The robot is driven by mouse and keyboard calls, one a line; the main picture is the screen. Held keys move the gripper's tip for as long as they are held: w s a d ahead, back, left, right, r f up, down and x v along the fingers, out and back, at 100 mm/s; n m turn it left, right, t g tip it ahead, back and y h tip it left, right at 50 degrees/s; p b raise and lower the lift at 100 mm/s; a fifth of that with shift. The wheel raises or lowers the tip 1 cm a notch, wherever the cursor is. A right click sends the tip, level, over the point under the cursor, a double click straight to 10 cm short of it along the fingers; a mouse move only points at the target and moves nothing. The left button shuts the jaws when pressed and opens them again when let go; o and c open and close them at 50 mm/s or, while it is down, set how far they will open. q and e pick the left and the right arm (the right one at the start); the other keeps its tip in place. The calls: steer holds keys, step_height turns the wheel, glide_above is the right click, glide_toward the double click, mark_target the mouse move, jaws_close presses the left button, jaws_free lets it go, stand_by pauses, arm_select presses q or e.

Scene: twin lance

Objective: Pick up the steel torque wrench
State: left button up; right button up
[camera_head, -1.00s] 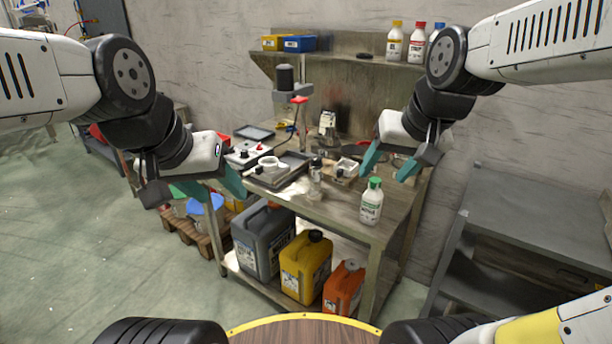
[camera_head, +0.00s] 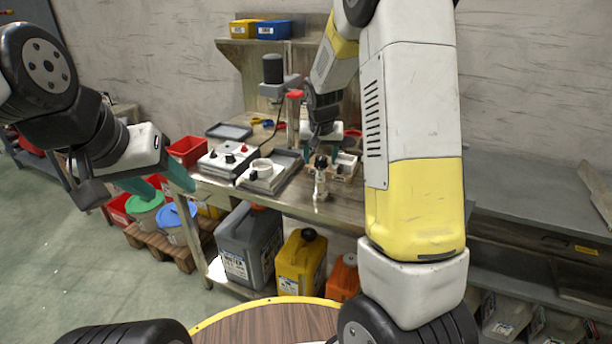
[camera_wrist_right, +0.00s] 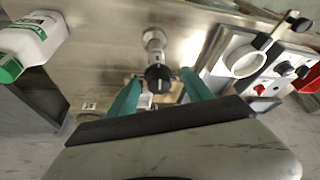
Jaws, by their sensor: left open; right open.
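A small upright steel piece with a black top (camera_head: 320,186) stands near the front edge of the workbench; it may be the steel torque wrench, but I cannot tell for sure. In the right wrist view, its steel shaft (camera_wrist_right: 153,40) and black knob lie between the teal fingers. My right gripper (camera_head: 322,142) is open above the bench, pointing down, just behind or over this piece; contact cannot be seen. My left gripper (camera_head: 160,184) is open and empty, left of the bench.
On the workbench (camera_head: 342,212) are a white control box (camera_head: 228,160), a fixture with a white ring (camera_head: 262,168) and a dark tray (camera_head: 229,131). A white bottle with a green cap (camera_wrist_right: 32,42) stands close by. Jerrycans (camera_head: 248,242) fill the lower shelf.

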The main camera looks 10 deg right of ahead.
mark_target(321, 169)
steer(key=x, duration=0.6)
steer(key=shift+w+d+f, duration=0.15)
steer(key=shift+d+f, duration=0.05)
steer(key=shift+f, duration=0.1)
jaws_close()
steer(key=shift+r, duration=0.1)
stand_by(1.0)
